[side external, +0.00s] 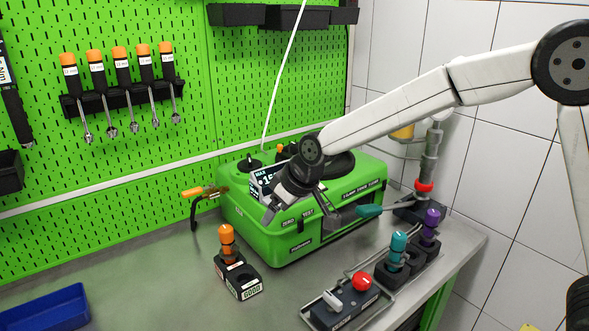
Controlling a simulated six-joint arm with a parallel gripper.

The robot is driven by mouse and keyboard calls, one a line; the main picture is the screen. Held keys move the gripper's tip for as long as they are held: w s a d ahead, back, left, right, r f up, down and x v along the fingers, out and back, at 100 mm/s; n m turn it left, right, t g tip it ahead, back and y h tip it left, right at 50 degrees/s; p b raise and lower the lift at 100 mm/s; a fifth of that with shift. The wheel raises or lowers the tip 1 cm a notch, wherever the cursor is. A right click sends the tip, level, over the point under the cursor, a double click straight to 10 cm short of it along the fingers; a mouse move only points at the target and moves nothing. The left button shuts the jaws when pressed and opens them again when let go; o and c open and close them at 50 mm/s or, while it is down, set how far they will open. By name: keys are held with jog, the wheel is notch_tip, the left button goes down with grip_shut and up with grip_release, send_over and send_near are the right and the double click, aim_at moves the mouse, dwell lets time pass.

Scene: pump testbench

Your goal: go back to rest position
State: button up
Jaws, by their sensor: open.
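My gripper (301,213) is in the middle of the side external view, in front of the green pump test case (262,232). It points down and its fingers are spread apart with nothing seen between them. It hides part of the case's front and of the display (262,181). I cannot tell whether it touches the case. My arm reaches in from the upper right.
An orange-topped part stands in a black block (240,281) in front of the case. A tray at right holds a red button (362,281), and teal (398,243) and purple (431,222) parts stand behind.

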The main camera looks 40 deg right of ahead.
jog(key=s+d+f+m+g+h, duration=0.1)
jog(key=s+d+f+m, duration=0.1)
jog(key=s+d+f, duration=0.2)
jog(key=s+d+f+m+g+h, duration=0.1)
jog(key=s+d+f, duration=0.3)
jog(key=s+d, duration=0.5)
jog(key=s+m, duration=0.1)
jog(key=s, duration=0.8)
jog(key=shift+d+f+g, duration=0.15)
jog(key=shift+d+g, duration=0.25)
jog(key=shift+s, duration=0.1)
